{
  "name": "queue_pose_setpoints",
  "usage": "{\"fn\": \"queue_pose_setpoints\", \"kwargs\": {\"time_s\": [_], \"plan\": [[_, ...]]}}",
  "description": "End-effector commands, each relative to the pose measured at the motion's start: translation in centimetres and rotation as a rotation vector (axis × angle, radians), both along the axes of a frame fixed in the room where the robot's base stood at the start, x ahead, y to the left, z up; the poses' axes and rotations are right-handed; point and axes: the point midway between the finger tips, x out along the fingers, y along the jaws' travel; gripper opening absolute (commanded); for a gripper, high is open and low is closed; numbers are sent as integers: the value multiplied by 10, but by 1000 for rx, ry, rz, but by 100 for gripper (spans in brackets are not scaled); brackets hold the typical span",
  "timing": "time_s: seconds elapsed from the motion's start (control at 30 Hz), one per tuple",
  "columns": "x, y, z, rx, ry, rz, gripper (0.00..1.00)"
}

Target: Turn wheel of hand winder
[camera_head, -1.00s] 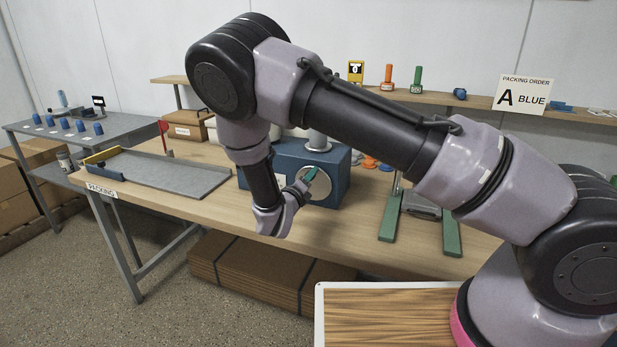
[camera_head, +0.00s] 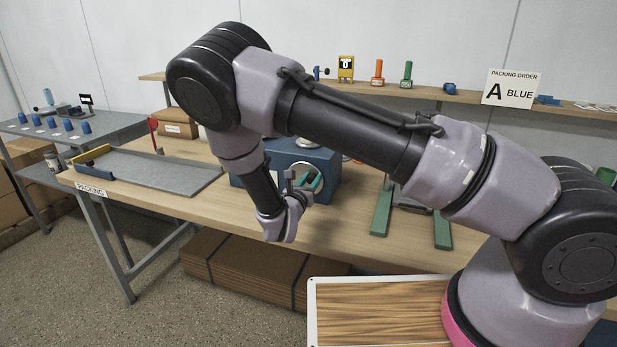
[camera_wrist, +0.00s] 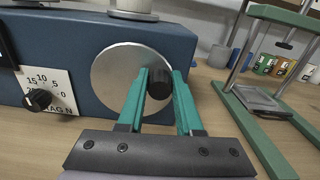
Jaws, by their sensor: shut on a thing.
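The hand winder is a blue box (camera_wrist: 60,50) with a round silver wheel (camera_wrist: 112,75) on its front face. A black knob (camera_wrist: 159,84) stands out from the right part of the wheel in the wrist view. My gripper (camera_wrist: 161,74) has its two teal fingers on either side of the knob and is shut on it. In the head view the blue box (camera_head: 328,163) stands on the wooden table, and my gripper (camera_head: 313,184) is at its front. My arm hides part of the box, and the wheel is mostly hidden there.
A dial (camera_wrist: 38,99) with a number plate is left of the wheel. A green-legged stand (camera_wrist: 262,140) is close on the right. A grey tray (camera_head: 150,175) lies at the table's left. A shelf (camera_head: 430,92) with small items runs behind. The table front is bare.

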Motion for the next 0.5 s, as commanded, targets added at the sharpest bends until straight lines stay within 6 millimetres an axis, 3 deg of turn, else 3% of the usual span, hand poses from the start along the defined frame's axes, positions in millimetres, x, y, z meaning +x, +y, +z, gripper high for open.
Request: {"fn": "queue_pose_setpoints", "kwargs": {"time_s": [0.5], "plan": [[-4,-9,-22,459,-165,0,0]]}}
